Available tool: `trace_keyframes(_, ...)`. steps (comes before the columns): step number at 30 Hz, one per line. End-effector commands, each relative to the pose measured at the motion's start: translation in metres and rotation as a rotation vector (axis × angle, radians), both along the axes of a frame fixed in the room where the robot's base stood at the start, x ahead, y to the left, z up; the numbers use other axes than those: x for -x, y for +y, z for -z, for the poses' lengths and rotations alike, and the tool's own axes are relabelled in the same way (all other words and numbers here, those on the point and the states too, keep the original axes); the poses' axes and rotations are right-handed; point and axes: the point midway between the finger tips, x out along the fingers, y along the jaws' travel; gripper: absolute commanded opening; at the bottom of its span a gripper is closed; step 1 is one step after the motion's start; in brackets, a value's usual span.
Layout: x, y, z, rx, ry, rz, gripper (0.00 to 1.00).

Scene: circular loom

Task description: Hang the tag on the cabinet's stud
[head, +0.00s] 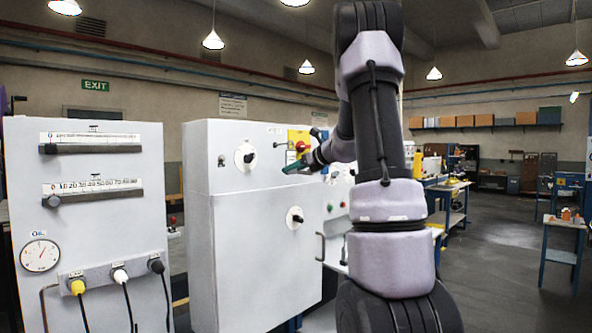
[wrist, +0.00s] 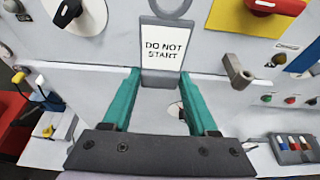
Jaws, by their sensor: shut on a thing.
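The tag (wrist: 166,48) is a grey plate with a white "DO NOT START" face and a grey ring at its top, partly cut off by the wrist view's upper edge. My gripper (wrist: 161,78) has teal fingers shut on the tag's lower part, ring end pointing away.
A red rotary switch on a yellow plate (wrist: 245,18) is above the stud. A black knob on a white disc (wrist: 85,18) is left of the tag. A gauge panel (head: 100,200) with plugged cables stands left of the cabinet. Open floor (head: 490,250) lies to the right.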

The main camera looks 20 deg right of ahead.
Motion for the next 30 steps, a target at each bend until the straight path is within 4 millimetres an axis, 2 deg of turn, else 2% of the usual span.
trace_keyframes(12,-0.012,0.005,-0.001,-0.002,-0.001,-0.001,0.0)
trace_keyframes(30,-0.016,0.006,0.0,-0.001,-0.001,-0.001,0.0)
